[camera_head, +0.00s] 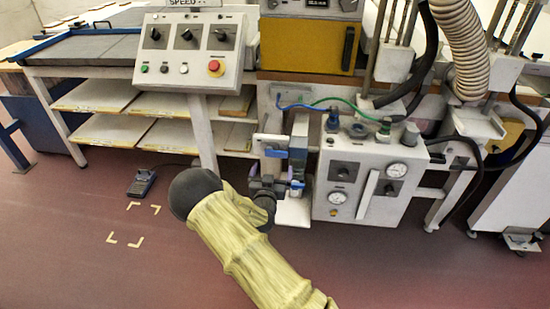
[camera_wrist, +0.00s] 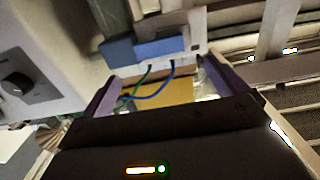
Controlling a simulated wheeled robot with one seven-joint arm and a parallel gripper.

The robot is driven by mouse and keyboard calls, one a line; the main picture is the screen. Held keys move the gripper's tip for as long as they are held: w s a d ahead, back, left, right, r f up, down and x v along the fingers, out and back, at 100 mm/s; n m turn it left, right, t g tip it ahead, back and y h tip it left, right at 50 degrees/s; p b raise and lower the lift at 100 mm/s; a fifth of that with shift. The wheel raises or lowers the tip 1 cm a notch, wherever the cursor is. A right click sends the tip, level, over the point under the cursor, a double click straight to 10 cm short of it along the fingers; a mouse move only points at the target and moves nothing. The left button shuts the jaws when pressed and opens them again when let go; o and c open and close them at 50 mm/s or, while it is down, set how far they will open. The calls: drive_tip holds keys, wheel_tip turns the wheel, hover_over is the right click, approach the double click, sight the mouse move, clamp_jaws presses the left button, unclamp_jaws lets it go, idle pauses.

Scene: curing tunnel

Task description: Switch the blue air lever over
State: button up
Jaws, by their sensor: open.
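The blue air lever (camera_wrist: 160,47) shows in the wrist view as a blue bar on a pale fitting, beyond my fingertips. In the head view the blue lever (camera_head: 274,153) is small, at the left side of the white air unit (camera_head: 348,200). My gripper (camera_wrist: 160,85) is open, with its two purple fingers apart and nothing held between them. In the head view my gripper (camera_head: 276,184) is just below and in front of the lever, partly hidden by my yellow-sleeved arm. I cannot tell whether a finger touches the lever.
The air unit carries gauges and knobs, with blue and green hoses (camera_head: 315,102) above it. A control panel (camera_head: 190,50) with a red button stands at upper left. Shelves (camera_head: 160,118) are behind. A foot pedal (camera_head: 141,183) lies on the clear floor at left.

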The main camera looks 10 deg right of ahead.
sight(276, 154)
drive_tip(key=x, duration=0.7)
drive_tip(key=shift+w+f, duration=0.1)
drive_tip(key=shift+w, duration=0.1)
drive_tip(key=c, duration=1.4)
